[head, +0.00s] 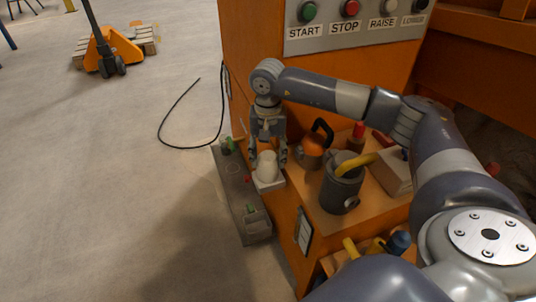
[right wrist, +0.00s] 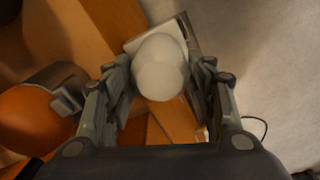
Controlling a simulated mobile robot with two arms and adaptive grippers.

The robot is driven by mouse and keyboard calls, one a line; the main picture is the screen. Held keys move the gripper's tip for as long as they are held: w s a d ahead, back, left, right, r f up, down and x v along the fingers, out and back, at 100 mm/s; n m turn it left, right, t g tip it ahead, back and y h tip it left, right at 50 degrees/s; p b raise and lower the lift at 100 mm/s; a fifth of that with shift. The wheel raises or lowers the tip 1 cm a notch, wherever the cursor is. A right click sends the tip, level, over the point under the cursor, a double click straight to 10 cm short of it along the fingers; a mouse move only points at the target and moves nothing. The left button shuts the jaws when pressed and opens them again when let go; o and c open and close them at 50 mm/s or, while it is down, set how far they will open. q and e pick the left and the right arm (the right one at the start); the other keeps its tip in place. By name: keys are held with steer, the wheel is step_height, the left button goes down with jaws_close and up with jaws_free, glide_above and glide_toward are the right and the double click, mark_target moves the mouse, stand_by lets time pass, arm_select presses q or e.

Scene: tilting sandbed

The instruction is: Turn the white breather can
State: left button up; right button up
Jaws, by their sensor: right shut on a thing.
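The white breather can (head: 267,166) stands on a light square base (head: 268,183) at the left edge of the orange machine's shelf. In the right wrist view the can (right wrist: 160,68) shows as a pale rounded top between the fingers. My right gripper (head: 268,158) comes down over it from above, one finger on each side, and is shut on the can. The gripper (right wrist: 160,82) also shows in the right wrist view. The fingers hide parts of the can's sides. My left gripper is not in view.
An orange can with a black handle (head: 312,150) stands close to the right of the gripper. A dark grey can with a yellow handle (head: 341,187) is nearer. A grey ledge (head: 240,195) lies left. Labelled buttons (head: 350,10) are above. A black cable (head: 178,147) lies on the floor.

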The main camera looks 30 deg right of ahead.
steer(key=o, duration=1.1)
steer(key=shift+c, duration=0.2)
steer(key=shift+r, duration=0.1)
step_height(320, 180, up, 12)
